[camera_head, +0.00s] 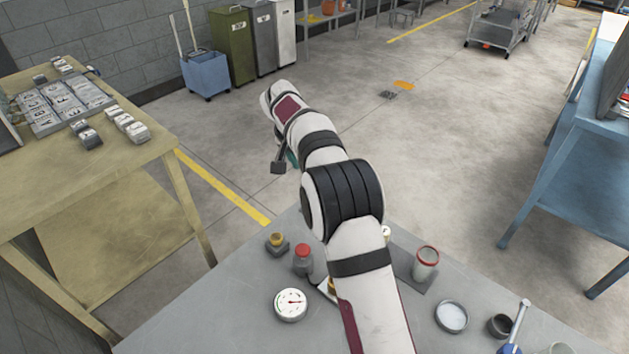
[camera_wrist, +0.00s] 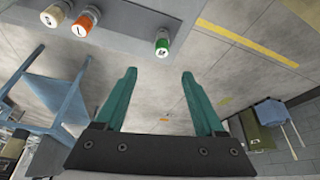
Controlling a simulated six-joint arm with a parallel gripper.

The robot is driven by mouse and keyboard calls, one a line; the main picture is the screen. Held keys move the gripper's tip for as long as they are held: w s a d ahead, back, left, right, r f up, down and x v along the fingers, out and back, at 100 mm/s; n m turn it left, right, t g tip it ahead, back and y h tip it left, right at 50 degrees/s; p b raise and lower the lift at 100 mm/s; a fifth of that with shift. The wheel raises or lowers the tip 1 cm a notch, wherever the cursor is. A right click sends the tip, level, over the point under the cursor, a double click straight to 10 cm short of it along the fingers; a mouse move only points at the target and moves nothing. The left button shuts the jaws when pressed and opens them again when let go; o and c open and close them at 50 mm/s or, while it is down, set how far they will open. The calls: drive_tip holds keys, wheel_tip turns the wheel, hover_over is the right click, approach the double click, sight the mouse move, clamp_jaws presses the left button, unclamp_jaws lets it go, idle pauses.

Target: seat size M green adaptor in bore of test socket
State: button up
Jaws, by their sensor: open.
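My gripper (camera_wrist: 160,75) is open in the wrist view, with nothing between its two teal fingers. A small cylinder with a green band and pale end (camera_wrist: 162,43) shows beyond and above the fingertips, apart from them, by a grey surface. I cannot tell whether it is the green adaptor, and its marking is too small to read. In the head view the arm reaches away over the bench and hides most of the gripper. A brass-coloured piece on a dark base (camera_head: 277,242) stands at the bench's far edge. I cannot tell whether it is the test socket.
On the grey bench are a red-capped jar (camera_head: 303,260), dial gauge (camera_head: 291,304), red-rimmed cup (camera_head: 426,264), dish (camera_head: 451,317) and dark ring (camera_head: 501,326). Open floor lies beyond.

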drive_tip(key=x, duration=1.5)
drive_tip(key=shift+a+f, duration=0.3)
clamp_jaws()
